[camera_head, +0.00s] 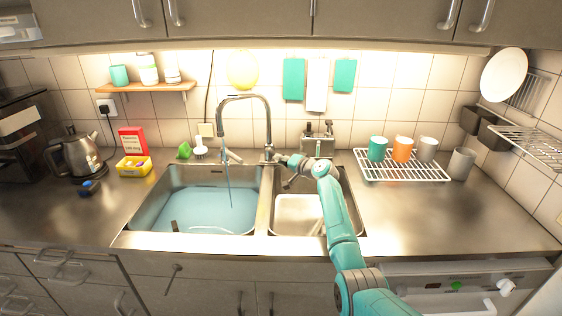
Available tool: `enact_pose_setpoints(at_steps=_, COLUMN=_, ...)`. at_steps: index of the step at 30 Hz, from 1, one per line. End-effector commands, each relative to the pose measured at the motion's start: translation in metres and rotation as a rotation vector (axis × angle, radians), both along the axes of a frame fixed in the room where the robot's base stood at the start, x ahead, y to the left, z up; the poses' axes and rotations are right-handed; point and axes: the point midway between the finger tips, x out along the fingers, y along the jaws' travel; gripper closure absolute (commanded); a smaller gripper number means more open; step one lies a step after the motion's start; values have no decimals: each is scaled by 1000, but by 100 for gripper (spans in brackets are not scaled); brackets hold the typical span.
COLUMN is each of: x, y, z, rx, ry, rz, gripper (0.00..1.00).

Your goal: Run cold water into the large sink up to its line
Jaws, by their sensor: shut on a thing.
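The large sink (150,225) is the left basin, with pale blue water (205,208) in it. A fill line on its wall is not clear to me. The tall curved tap (268,118) stands behind the sinks with its spout over the large sink. A thin stream of water (229,185) falls from the spout into the basin. My gripper (279,158) reaches in from the right, over the small sink, to the base of the tap. It is shut on what looks like a tap handle there, mostly hidden by the fingers. Another lever (232,156) shows left of the tap base.
The small sink (293,226) on the right lies under my arm. A wire rack (418,173) with mugs stands to its right. A kettle (78,156), a red box (133,141) and a yellow tub (133,166) stand left. The right front counter is clear.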

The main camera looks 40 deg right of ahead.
Motion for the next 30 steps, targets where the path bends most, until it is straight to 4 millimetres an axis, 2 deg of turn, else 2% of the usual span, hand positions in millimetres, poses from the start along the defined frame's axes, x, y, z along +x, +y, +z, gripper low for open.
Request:
enact_pose_setpoints(at_steps=4, x=0, y=0, z=-1, rx=0, ry=1, rz=-1, gripper=100)
enact_pose_setpoints(at_steps=5, x=0, y=0, z=-1, rx=0, ry=2, rz=-1, gripper=74)
enact_pose_setpoints(at_steps=7, x=0, y=0, z=-1, rx=0, ry=2, rz=-1, gripper=56)
enact_pose_setpoints(at_steps=8, x=0, y=0, z=-1, rx=0, ry=2, rz=-1, gripper=53)
enact_pose_setpoints(at_steps=20, x=-5, y=0, z=0, rx=0, ry=0, rz=-1, gripper=53)
enact_pose_setpoints(at_steps=26, x=-27, y=1, z=4, rx=-2, ry=-1, rz=-3, gripper=53)
enact_pose_setpoints(at_steps=30, x=-51, y=2, z=10, rx=-3, ry=-1, rz=-3, gripper=53)
